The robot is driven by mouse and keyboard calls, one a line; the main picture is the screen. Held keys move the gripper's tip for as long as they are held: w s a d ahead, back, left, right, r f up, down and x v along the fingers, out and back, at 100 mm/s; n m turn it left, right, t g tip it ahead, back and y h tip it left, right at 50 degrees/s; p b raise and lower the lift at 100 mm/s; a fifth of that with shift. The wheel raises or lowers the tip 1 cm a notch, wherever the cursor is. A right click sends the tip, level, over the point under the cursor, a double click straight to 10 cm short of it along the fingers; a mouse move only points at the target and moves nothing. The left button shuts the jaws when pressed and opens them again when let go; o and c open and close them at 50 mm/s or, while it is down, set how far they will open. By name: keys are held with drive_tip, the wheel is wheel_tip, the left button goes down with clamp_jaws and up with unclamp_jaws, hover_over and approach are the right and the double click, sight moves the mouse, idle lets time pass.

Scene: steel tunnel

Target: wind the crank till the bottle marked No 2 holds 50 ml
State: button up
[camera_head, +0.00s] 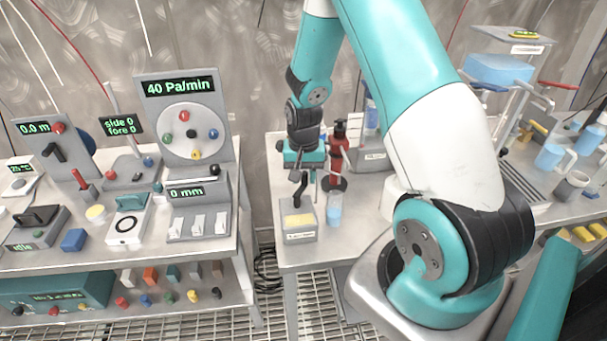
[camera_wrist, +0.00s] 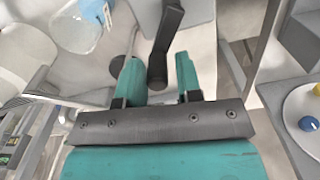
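A grey box with a yellow panel (camera_head: 299,220) stands on the middle bench, and a dark crank (camera_head: 300,190) rises from it. A small clear bottle with light blue liquid (camera_head: 334,211) stands just right of the box. No mark or level on it can be read. My gripper (camera_head: 303,170) is over the crank, pointing down. In the wrist view the two teal fingers of my gripper (camera_wrist: 158,62) stand apart, with the crank's dark handle (camera_wrist: 157,68) between them and gaps on both sides. The blue-liquid bottle (camera_wrist: 76,30) shows at upper left there.
A red pump bottle (camera_head: 338,158) stands close behind my gripper. The left bench carries a dial panel (camera_head: 188,132) reading "40 Pa/min" and several other devices. The right bench holds blue cups (camera_head: 549,157) and a stand. A grating floor gap separates the left and middle benches.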

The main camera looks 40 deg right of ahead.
drive_tip(key=shift+s+d, duration=0.1)
drive_tip(key=shift+d, duration=0.05)
drive_tip(key=w+a+n, duration=0.1)
drive_tip(key=n, duration=0.4)
drive_tip(key=w+a+n+p, duration=0.1)
drive_tip(key=a+n, duration=0.1)
drive_tip(key=n, duration=0.3)
drive_tip(key=a+n+p, duration=0.1)
drive_tip(key=n, duration=0.3)
drive_tip(key=shift+w+a+n, duration=0.35)
drive_tip(key=shift+w+n, duration=0.05)
wheel_tip(320, 180, up, 17)
drive_tip(key=b, duration=0.3)
drive_tip(key=s+a+r+y+b, duration=0.2)
drive_tip(key=s+a+r+y, duration=0.1)
drive_tip(key=s+a, duration=1)
drive_tip(key=a+r, duration=0.1)
drive_tip(key=a, duration=0.3)
drive_tip(key=shift+s+a+n+t, duration=0.3)
drive_tip(key=shift+s+a, duration=0.05)
